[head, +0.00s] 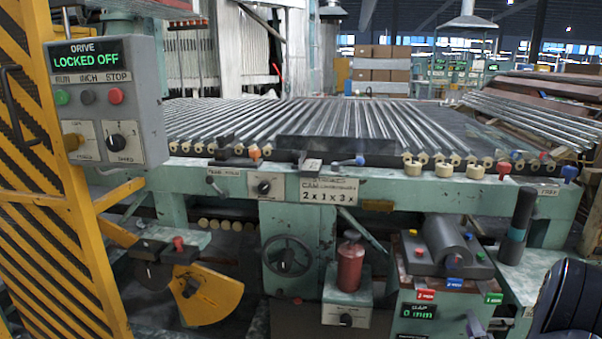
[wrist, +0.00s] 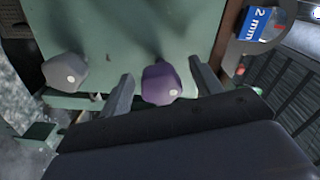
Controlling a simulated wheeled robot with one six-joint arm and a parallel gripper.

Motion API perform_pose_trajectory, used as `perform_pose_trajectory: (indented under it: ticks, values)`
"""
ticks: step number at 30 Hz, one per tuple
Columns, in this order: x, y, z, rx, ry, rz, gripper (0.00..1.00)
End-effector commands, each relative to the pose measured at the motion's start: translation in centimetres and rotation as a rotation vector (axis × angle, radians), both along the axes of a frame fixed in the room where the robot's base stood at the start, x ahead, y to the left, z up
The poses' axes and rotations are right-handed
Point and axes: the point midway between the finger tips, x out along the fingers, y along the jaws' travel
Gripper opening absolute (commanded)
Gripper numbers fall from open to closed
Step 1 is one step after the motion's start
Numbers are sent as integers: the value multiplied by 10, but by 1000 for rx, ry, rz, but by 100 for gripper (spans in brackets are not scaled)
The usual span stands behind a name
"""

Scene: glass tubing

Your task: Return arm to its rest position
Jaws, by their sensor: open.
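My gripper (wrist: 160,70) shows in the wrist view with its two grey fingers spread apart. A purple knob (wrist: 161,84) lies between the fingers in the picture, with a gap on both sides; nothing is gripped. How far it is from the fingertips in depth I cannot tell. A purple knob also shows at the bottom edge of the head view (head: 476,324). A dark rounded part of my arm is at the bottom right of the head view.
A grey knob (wrist: 65,72) is left of the purple one on the green panel (wrist: 140,35). The green machine bed (head: 230,182) carries rows of glass tubes. A dark cylinder (head: 517,225) stands near my arm. A yellow guard (head: 75,200) holds a control box (head: 108,100) reading "LOCKED OFF".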

Motion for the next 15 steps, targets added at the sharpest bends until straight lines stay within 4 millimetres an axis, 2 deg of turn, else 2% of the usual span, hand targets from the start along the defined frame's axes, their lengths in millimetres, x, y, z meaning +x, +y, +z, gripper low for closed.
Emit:
perform_pose_trajectory:
  ticks: [15]
  values:
    - [0,-1,-1,-422,101,-1,61]
